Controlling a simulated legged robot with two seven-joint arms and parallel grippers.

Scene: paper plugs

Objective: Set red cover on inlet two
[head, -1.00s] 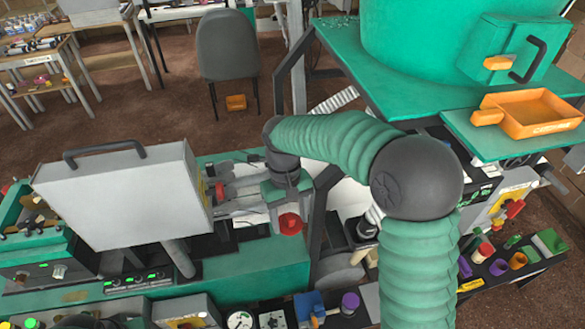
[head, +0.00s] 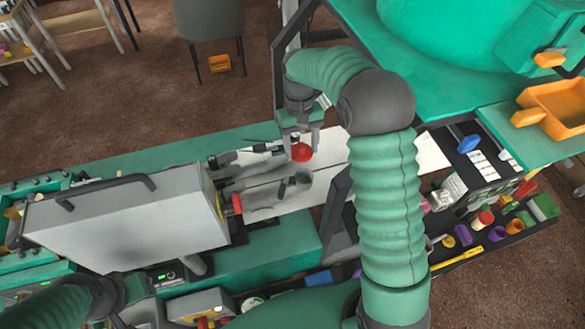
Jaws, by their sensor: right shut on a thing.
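My right gripper (head: 299,138) is shut on the red cover (head: 301,153), a small round red piece held at its fingertips. It is in the air above the white board, right of the grey box (head: 125,225). Several dark and grey pipe-like parts stick out from the box's right side towards the gripper. A red piece (head: 237,204) sits close to that side. I cannot tell which part is inlet two. The cover appears apart from these parts.
The green bench (head: 265,253) carries the box. A shelf of coloured caps and small parts lies at the right, with a yellow stick (head: 457,257). An orange tray (head: 555,107) stands on a green ledge at the upper right. A dark post stands behind the gripper.

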